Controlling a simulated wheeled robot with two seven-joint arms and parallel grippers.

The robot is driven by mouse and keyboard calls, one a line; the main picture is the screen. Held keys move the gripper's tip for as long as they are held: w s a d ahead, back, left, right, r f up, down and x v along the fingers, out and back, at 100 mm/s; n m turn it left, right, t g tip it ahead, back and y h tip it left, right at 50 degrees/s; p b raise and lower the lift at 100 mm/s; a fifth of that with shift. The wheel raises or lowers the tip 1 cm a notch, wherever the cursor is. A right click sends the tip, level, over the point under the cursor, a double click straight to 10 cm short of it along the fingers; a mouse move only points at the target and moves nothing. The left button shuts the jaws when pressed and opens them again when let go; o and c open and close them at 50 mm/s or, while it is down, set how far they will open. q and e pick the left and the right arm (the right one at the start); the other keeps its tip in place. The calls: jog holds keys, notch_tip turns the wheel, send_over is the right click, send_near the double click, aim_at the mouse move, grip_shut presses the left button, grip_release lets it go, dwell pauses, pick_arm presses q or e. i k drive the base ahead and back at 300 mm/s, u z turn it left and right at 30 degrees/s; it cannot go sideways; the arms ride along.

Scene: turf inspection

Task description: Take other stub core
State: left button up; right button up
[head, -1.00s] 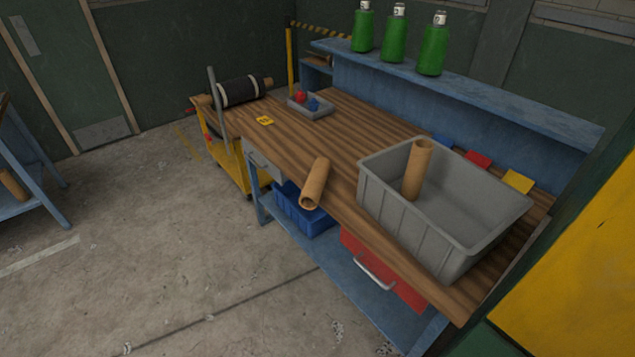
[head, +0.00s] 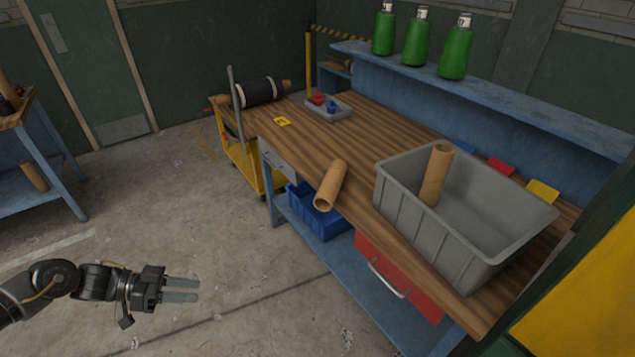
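One brown cardboard stub core (head: 331,186) lies on its side at the front edge of the wooden bench top, its open end towards me and slightly over the edge. Another stub core (head: 436,175) leans upright inside the grey bin (head: 447,247) on the bench. My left gripper (head: 196,291) is at the lower left over the floor, away from the bench. Its two fingers are apart with a small gap and nothing between them. My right gripper is not in view.
The bench top (head: 373,143) also bears a small grey tray (head: 331,108) with red and blue pieces and a yellow tag (head: 283,121). Green bottles (head: 456,52) stand on the shelf above. A yellow cart (head: 240,165) with a black roll stands at the bench's far end. Floor in front is clear.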

aim_at(324, 198)
jog(key=u, duration=0.9)
jog(key=i, duration=4.7)
jog(key=z, duration=5.2)
jog(key=i, duration=1)
jog(key=u, duration=0.1)
